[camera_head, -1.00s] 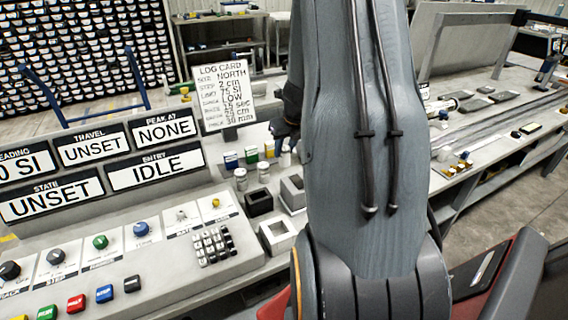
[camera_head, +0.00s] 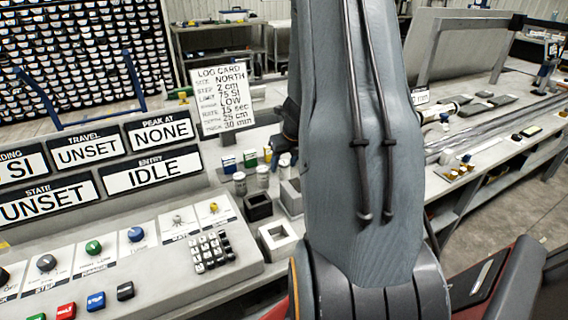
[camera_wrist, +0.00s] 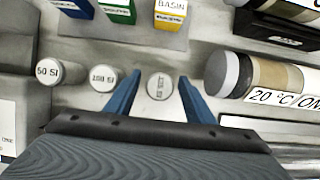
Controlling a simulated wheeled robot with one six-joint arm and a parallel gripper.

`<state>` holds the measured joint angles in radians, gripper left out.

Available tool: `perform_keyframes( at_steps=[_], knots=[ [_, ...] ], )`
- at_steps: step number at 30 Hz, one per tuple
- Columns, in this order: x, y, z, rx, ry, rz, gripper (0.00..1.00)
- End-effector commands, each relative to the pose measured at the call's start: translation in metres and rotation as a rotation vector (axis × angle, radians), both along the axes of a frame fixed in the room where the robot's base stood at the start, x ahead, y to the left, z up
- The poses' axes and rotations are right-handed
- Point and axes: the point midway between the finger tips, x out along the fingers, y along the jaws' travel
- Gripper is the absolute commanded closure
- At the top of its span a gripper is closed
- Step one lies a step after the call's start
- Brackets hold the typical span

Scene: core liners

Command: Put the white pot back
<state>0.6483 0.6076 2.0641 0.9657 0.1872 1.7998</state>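Several small white pots with pale round lids stand in a row on the bench. In the wrist view the left lid (camera_wrist: 48,71) reads 50 SI and the middle one (camera_wrist: 103,79) seems to read 100 SI. The right pot (camera_wrist: 159,87) has sideways lettering I cannot read surely. My gripper (camera_wrist: 160,76) has its two blue fingers either side of this right pot, with a visible gap on both sides.
Blue, green and yellow blocks (camera_head: 250,158) stand behind the pots. A black open box (camera_head: 258,206) and a white square block (camera_head: 277,240) are in front. The log card (camera_head: 224,100) stands behind.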

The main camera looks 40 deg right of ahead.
Motion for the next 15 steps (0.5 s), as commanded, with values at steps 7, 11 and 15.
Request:
perform_keyframes(
  at_steps=[7,11,15],
  knots=[
    [0.000,0.000,0.001,0.000,0.000,0.000,0.51],
    [-0.002,0.000,0.011,-0.001,-0.001,0.001,0.51],
    [-0.012,0.002,0.036,-0.002,-0.003,0.001,0.51]
  ],
)
